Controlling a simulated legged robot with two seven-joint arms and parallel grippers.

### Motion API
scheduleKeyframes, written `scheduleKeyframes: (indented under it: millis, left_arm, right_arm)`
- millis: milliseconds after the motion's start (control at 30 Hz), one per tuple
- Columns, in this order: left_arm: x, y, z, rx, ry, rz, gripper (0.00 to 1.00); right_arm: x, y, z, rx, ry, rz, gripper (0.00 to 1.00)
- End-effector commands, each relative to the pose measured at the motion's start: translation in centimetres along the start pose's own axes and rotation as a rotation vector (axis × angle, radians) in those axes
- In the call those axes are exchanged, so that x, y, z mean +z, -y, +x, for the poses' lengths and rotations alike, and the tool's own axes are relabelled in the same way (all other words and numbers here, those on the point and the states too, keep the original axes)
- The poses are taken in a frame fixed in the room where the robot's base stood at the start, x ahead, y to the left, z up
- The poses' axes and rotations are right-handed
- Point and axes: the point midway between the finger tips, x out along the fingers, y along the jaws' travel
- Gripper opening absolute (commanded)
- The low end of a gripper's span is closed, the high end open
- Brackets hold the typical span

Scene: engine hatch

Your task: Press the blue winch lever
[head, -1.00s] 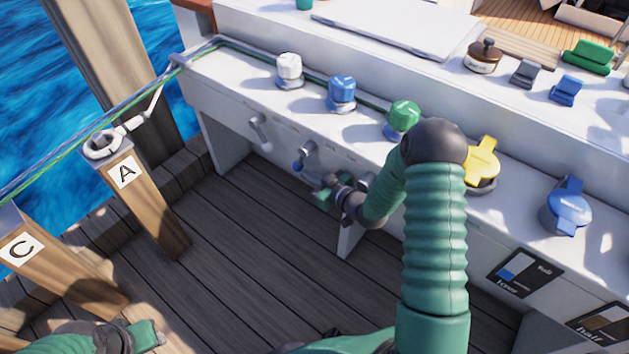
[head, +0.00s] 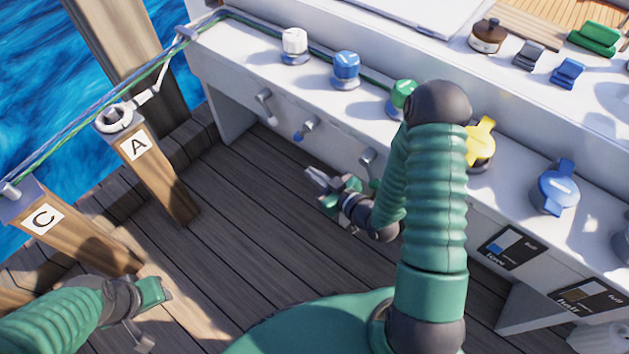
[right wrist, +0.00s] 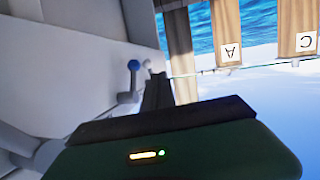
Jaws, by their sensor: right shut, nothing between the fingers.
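The blue winch lever (head: 306,128) is a small grey lever with a blue tip on the front face of the white console, below the blue winch (head: 345,68). It points down and to the left. In the right wrist view the blue-tipped lever (right wrist: 133,76) shows left of centre, beyond the gripper body. My right gripper (head: 312,178) is shut and empty, below the lever in the picture and apart from it. My left gripper (head: 152,292) is at the lower left, far from the lever; its fingers are not clear.
A white winch (head: 294,45), a green winch (head: 402,95) and a yellow one (head: 480,145) stand along the console. Plain grey levers flank the blue-tipped one. Wooden posts marked A (head: 150,160) and C (head: 70,230) stand left. The deck between is clear.

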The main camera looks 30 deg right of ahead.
Motion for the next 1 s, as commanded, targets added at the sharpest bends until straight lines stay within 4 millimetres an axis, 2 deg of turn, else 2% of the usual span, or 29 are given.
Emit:
scheduleKeyframes:
  millis: [100,233,767,867,1000]
  left_arm:
    - [-0.2,0.0,-0.8,0.0,0.0,0.0,0.36]
    - [-0.3,0.0,-1.1,0.0,0.0,0.0,0.36]
    - [-0.3,0.0,-1.1,0.0,0.0,0.0,0.36]
    - [-0.3,0.0,-1.1,0.0,0.0,0.0,0.36]
    - [-0.3,0.0,-1.1,0.0,0.0,0.0,0.36]
  right_arm:
    - [0.1,1.4,-1.8,-0.001,0.004,0.004,0.0]
    - [0.2,2.2,-2.8,0.0,0.002,0.001,0.0]
    - [0.4,2.4,-2.9,-0.001,0.004,-0.003,0.0]
    - [0.6,2.6,-2.4,-0.02,0.065,-0.032,0.0]
    - [1.3,2.4,-1.6,-0.036,0.315,-0.103,0.0]
